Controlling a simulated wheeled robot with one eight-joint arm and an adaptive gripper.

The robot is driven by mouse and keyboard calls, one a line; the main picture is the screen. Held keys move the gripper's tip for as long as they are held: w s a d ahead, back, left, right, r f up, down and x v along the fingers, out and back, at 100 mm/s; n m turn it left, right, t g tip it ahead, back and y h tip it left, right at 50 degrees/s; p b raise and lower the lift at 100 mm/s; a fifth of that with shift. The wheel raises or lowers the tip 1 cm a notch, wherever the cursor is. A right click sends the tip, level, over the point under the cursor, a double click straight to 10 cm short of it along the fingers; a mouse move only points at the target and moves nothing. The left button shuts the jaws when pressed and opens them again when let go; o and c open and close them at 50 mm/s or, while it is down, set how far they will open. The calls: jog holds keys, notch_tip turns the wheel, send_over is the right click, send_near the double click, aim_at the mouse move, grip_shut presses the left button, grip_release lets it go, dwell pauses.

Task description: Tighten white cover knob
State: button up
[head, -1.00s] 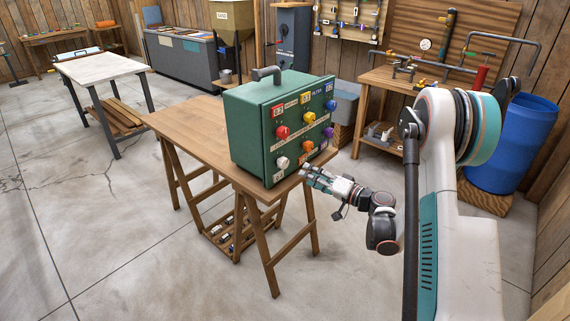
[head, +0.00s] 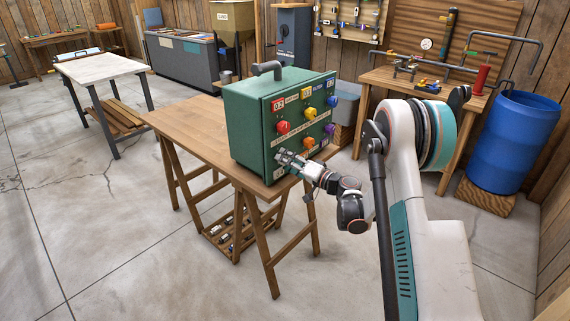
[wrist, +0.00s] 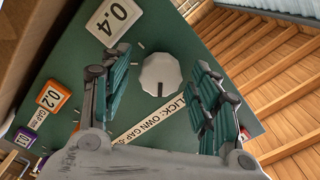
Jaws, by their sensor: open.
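The white cover knob (wrist: 160,74) is on the front panel of a green case (head: 245,125). It shows in the wrist view as a faceted round knob with a dark mark on its lower rim. In the head view my gripper hides it at the panel's lower left. My gripper (wrist: 162,60) is open, with one finger on each side of the knob. A gap shows between the knob and each finger, and I cannot tell how far the fingertips are from the panel. My gripper (head: 284,159) is at the panel's lower left in the head view.
Red (head: 283,127), yellow (head: 309,114), blue (head: 332,102), orange (head: 309,142) and purple (head: 329,129) knobs share the panel. The case stands on a wooden trestle table (head: 190,122). A label reading 0.4 (wrist: 112,18) is near the white knob.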

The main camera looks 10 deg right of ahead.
jog(key=shift+w+a, duration=0.45)
jog(key=shift+w, duration=0.15)
jog(key=c, duration=1.1)
